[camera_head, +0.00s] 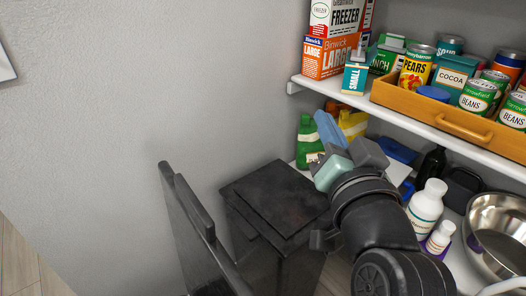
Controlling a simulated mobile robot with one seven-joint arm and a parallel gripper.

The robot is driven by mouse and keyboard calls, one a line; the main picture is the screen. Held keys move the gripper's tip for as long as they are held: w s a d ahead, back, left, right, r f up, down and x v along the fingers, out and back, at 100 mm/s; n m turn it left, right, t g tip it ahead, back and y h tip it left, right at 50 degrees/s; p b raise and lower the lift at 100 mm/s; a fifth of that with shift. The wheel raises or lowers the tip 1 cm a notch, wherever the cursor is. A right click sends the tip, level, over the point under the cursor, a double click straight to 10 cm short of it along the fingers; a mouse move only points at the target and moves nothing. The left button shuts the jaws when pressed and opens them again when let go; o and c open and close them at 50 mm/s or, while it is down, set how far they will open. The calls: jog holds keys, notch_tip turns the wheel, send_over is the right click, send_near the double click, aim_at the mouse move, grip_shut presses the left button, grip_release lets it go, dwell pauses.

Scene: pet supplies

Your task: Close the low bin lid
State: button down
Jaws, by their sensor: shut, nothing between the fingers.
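A dark, scuffed bin (272,200) stands against the wall in the lower middle. Its flat top with a raised square panel looks level. A dark upright panel (187,235) with a raised bar along it stands at the left of the bin, tilted in the picture; I cannot tell whether it is the bin's open lid or a separate part. My gripper (340,160) is up and to the right of the bin top, in front of the lower shelf. It appears shut and empty, apart from both panel and bin top. My arm hides the bin's right side.
An upper white shelf (420,128) holds boxes, cans and an orange tray (432,113). The lower shelf has a green bottle (307,140), white bottles (427,205) and a metal bowl (497,228) close to my arm. The left side is bare wall and open floor.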

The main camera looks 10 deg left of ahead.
jog(key=s+a+f+m+g+y+p, duration=0.1)
jog(key=s+f+m+g+y+p, duration=0.3)
jog(key=f+g+p, duration=0.4)
jog(key=s+f+g+y+p, duration=0.1)
jog(key=s+y+p, duration=0.3)
jog(key=s+y, duration=0.35)
jog(key=w+a, duration=0.1)
jog(key=a, duration=1.1)
jog(key=shift+h+p, duration=0.3)
jog(key=shift+h, duration=0.15)
jog(key=shift+r, duration=0.15)
